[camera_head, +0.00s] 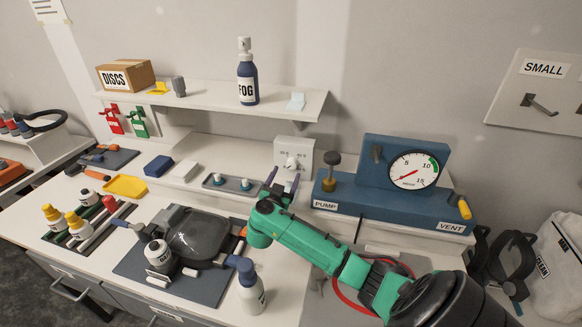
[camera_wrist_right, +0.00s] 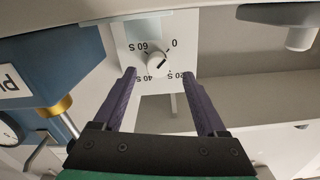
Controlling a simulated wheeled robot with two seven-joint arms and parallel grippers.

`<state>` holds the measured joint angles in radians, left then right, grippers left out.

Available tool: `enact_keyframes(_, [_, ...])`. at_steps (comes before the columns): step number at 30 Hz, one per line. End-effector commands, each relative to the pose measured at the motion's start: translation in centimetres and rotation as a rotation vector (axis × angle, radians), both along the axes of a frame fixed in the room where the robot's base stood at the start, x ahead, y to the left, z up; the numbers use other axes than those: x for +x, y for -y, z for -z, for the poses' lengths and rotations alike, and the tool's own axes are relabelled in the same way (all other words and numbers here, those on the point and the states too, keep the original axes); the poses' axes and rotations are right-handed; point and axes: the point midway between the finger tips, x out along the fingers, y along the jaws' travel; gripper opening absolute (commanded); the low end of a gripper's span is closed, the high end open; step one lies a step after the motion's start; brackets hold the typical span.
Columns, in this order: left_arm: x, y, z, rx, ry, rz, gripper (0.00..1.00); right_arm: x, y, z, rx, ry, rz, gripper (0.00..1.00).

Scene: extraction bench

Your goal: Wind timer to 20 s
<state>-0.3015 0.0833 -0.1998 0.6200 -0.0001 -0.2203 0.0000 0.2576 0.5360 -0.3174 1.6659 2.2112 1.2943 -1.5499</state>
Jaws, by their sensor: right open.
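The timer is a pale plate (camera_head: 308,150) standing at the back of the bench, with a round white knob (camera_head: 291,163) partly hidden by my gripper. In the right wrist view the knob (camera_wrist_right: 158,64) sits amid upside-down marks for 0, 20 s, 40 s and 60 s. The knob has a small dark pointer line, but I cannot tell exactly which mark it meets. My right gripper (camera_head: 283,180) is open in front of the timer. Its two purple fingers are apart, with the knob seen between and beyond their tips (camera_wrist_right: 158,72). My left gripper is out of view.
A blue pump unit (camera_head: 370,200) with a pressure gauge (camera_head: 412,171) stands right of the timer. A shelf (camera_head: 215,97) with a FOG bottle (camera_head: 247,75) hangs at the back left. A grey tray (camera_head: 233,184) with small white-topped items lies just left of my gripper.

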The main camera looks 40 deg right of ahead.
Motion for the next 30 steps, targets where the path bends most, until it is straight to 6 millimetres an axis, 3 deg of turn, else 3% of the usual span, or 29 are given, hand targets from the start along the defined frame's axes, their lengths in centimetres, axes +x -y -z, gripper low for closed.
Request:
enact_keyframes(4, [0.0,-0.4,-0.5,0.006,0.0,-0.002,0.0,1.4,2.0,-0.2,-0.001,0.0,0.001,0.74])
enact_keyframes(12, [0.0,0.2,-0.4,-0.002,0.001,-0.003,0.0,1.7,2.5,0.0,0.001,0.003,-0.002,0.74])
enact_keyframes(13, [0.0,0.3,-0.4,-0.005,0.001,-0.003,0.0,1.7,2.5,0.0,0.001,0.003,-0.002,0.7])
enact_keyframes(18, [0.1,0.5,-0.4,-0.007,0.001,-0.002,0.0,1.7,2.5,0.0,0.001,0.003,-0.002,0.05])
enact_keyframes(19, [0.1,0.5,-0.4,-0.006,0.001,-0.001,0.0,1.7,2.5,0.0,0.001,0.003,-0.002,0.0])
enact_keyframes(30, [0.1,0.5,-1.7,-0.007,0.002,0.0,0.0,1.7,2.4,-0.3,0.028,0.037,0.0,0.0])
